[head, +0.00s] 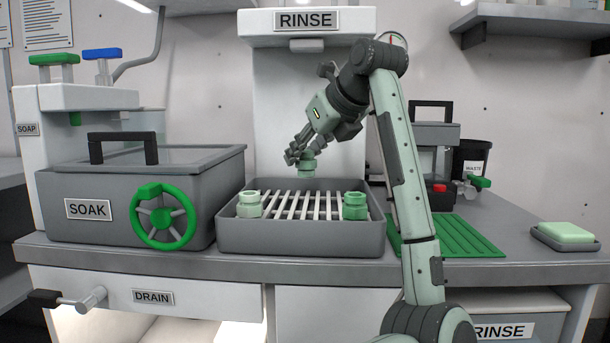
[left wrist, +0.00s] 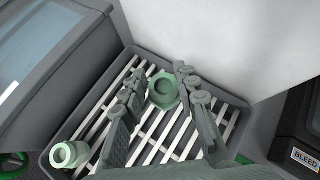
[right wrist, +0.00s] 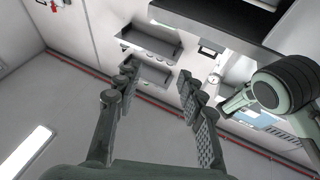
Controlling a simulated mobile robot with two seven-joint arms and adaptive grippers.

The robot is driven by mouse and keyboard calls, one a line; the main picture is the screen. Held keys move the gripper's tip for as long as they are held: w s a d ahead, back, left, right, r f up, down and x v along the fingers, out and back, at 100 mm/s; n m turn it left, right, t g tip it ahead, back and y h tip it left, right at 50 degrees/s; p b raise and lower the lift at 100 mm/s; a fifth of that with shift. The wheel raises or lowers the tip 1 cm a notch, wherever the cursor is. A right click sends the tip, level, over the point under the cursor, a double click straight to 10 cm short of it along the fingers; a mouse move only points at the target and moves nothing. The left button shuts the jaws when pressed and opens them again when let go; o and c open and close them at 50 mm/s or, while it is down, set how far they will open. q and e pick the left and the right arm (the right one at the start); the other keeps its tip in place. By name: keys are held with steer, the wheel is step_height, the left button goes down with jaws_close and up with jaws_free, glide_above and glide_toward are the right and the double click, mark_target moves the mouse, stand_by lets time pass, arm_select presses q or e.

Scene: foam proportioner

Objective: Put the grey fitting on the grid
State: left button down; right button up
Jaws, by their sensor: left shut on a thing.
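The grey fitting (head: 308,168), greyish green in this light, hangs from my left gripper (head: 299,154) above the back of the grid. It shows between the fingertips in the left wrist view (left wrist: 163,92), where its round opening faces the camera. The grid (head: 300,206) is a rack of white slats inside a grey tray (head: 300,237) under the rinse hood. A pale green fitting (head: 249,205) stands at the grid's left, and a greener one (head: 355,206) at its right. My right gripper (right wrist: 158,98) is open and empty, in the right wrist view only.
The grey soak tank (head: 130,195) with its green wheel (head: 163,216) stands just left of the tray. A green ribbed mat (head: 455,236) lies to the right, partly behind my arm. The rinse hood (head: 306,30) overhangs the tray. The middle slats are bare.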

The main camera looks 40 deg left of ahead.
mark_target(311, 166)
arm_select(q)
steer(key=shift+w+f, duration=0.15)
steer(key=shift+f, duration=0.05)
step_height(311, 166, down, 3)
steer(key=shift+f+b, duration=0.2)
steer(key=shift+b, duration=0.15)
steer(key=shift+f, duration=0.15)
arm_select(e)
steer(key=shift+s+d+r+t, duration=0.2)
steer(key=shift+d+r+t, duration=0.05)
steer(key=shift+r+t, duration=0.45)
arm_select(q)
steer(key=shift+f, duration=0.2)
steer(key=c, duration=1.1)
jaws_free()
steer(key=shift+c, duration=0.2)
arm_select(e)
steer(key=shift+r, duration=0.15)
arm_select(q)
steer(key=shift+r, duration=0.15)
